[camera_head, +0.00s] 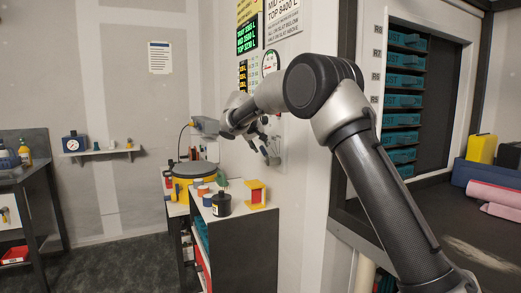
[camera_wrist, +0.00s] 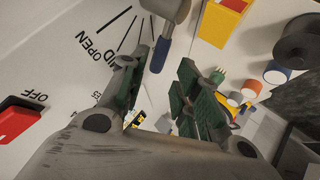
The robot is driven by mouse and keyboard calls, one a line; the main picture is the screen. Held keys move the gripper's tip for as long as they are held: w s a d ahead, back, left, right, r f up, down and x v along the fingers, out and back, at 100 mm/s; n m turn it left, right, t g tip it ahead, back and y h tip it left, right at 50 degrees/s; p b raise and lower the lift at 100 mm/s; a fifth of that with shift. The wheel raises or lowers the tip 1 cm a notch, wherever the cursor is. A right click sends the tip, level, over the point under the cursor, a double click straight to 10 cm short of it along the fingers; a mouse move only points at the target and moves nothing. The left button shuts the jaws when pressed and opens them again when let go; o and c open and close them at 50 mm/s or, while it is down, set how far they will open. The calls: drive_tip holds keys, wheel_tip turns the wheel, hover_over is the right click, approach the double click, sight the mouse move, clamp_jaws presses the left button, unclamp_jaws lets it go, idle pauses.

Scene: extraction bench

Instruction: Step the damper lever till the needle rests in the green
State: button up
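The damper lever (camera_wrist: 160,48), with a blue-grey grip and a grey hub, stands out from a white plate (camera_wrist: 62,45) marked OPEN, MID and OFF in the wrist view. My gripper (camera_wrist: 161,64) is open, its green-padded fingers on either side of the lever's end. The lever is closer to the left finger; I cannot tell whether they touch. In the head view my gripper (camera_head: 266,148) is at the wall panel below the gauge (camera_head: 271,61). My arm partly hides the gauge, and its needle is too small to read.
A red switch (camera_wrist: 17,119) sits by the OFF mark. A shelved cabinet (camera_head: 405,80) stands right of the panel.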

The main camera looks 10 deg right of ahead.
sight(262, 149)
drive_tip(key=shift+w+d+f, duration=0.2)
drive_tip(key=shift+w, duration=0.45)
drive_tip(key=x, duration=0.7)
clamp_jaws()
